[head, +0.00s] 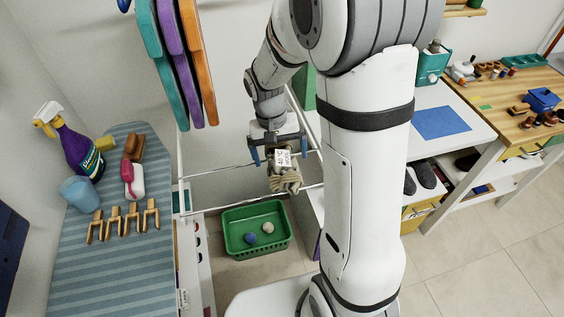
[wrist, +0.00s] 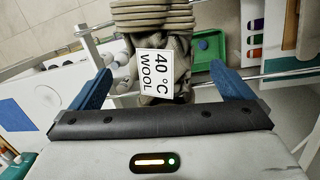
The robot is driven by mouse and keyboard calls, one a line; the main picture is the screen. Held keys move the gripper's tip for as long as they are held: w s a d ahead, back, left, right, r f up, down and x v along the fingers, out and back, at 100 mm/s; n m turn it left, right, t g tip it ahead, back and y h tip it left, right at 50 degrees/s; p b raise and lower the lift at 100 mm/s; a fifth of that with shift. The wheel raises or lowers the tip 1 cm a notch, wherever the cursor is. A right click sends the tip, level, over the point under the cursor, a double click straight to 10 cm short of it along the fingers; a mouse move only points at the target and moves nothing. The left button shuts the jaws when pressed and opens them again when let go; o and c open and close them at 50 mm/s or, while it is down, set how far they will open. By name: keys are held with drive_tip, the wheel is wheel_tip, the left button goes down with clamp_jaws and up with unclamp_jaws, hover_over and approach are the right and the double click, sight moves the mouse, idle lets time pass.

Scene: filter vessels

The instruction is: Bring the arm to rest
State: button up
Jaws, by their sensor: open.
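My gripper (head: 279,154) hangs at the end of my arm, pointing down, with its two blue fingers spread wide apart. A grey-beige knitted piece (head: 287,183) with a white label is just below and between the fingers in the head view. In the wrist view the knitted piece (wrist: 152,22) lies ahead of the open fingers (wrist: 163,78), and its label (wrist: 155,76) reads "40 °C WOOL". Gaps show between the label and both fingers. The piece is at the white rails (head: 225,203); how it rests on them is hidden.
A green basket (head: 228,244) with two balls stands on the floor below. Left is a striped ironing board (head: 95,265) with a spray bottle (head: 75,148), cup and wooden pieces. Teal, purple and orange boards (head: 172,65) hang above. A white table with a blue mat (head: 441,121) stands right.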

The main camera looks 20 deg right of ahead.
drive_tip(key=r, duration=0.3)
drive_tip(key=shift+w+a+r, duration=0.15)
drive_tip(key=shift+w+a, duration=0.05)
drive_tip(key=shift+s+r, duration=0.1)
drive_tip(key=shift+r, duration=0.2)
drive_tip(key=s+d+r+n+t, duration=0.1)
drive_tip(key=s+r+t, duration=0.1)
drive_tip(key=s+r, duration=0.2)
drive_tip(key=s+r+t+y, duration=0.1)
drive_tip(key=s+r, duration=0.4)
drive_tip(key=s, duration=0.6)
drive_tip(key=shift+d+r+n+t, duration=0.2)
drive_tip(key=shift+d+n+t, duration=0.2)
drive_tip(key=shift+t, duration=0.5)
